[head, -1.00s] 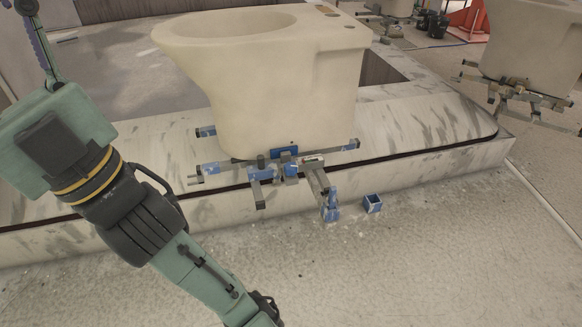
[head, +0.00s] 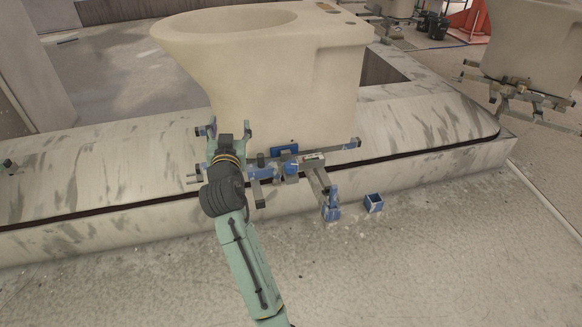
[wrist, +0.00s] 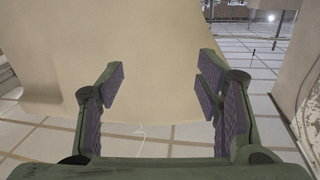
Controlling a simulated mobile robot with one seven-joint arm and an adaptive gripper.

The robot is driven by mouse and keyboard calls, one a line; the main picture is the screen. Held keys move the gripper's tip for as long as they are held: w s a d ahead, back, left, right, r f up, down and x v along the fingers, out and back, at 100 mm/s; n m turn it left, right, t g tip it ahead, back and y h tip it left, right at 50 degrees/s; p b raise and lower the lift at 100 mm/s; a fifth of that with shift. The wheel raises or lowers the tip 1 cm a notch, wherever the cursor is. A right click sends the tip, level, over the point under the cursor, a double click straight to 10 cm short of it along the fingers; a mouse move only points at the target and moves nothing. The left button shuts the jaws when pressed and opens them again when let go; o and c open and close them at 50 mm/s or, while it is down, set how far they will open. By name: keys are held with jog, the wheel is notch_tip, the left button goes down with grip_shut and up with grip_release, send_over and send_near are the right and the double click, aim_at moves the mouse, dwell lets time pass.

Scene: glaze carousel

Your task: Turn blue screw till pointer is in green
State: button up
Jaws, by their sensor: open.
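A cream toilet bowl (head: 285,75) stands on a metal carrier frame with blue-painted parts on the marbled ledge. A blue plate (head: 285,149) sits on this frame at the foot of the bowl. A blue fitting (head: 331,206) hangs at the end of an arm of the frame, over the ledge's front. My gripper (head: 229,130) is open at the left of the frame, before the bowl. In the wrist view, my gripper (wrist: 162,82) has nothing between its fingers, with the bowl (wrist: 150,50) beyond.
A small open blue box (head: 373,203) is right of the blue fitting. The ledge (head: 90,185) has a dark slot along it. A second bowl (head: 535,45) on a similar frame stands at the right. The floor in front (head: 440,260) is clear.

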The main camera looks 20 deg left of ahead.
aim_at(290, 165)
jog(key=w+d+f+m+g+h, duration=0.1)
jog(key=w+d+f+m+h, duration=0.2)
jog(key=d+f, duration=0.45)
jog(key=w+d+f+m+g+h, duration=0.15)
jog(key=d+f+h, duration=0.25)
jog(key=f, duration=0.6)
jog(key=shift+n, duration=0.35)
jog(key=x, duration=1)
jog(key=shift+d, duration=0.1)
jog(key=shift+w+f, duration=0.3)
jog(key=shift+w, duration=0.25)
jog(key=shift+c, duration=0.5)
jog(key=c, duration=1.1)
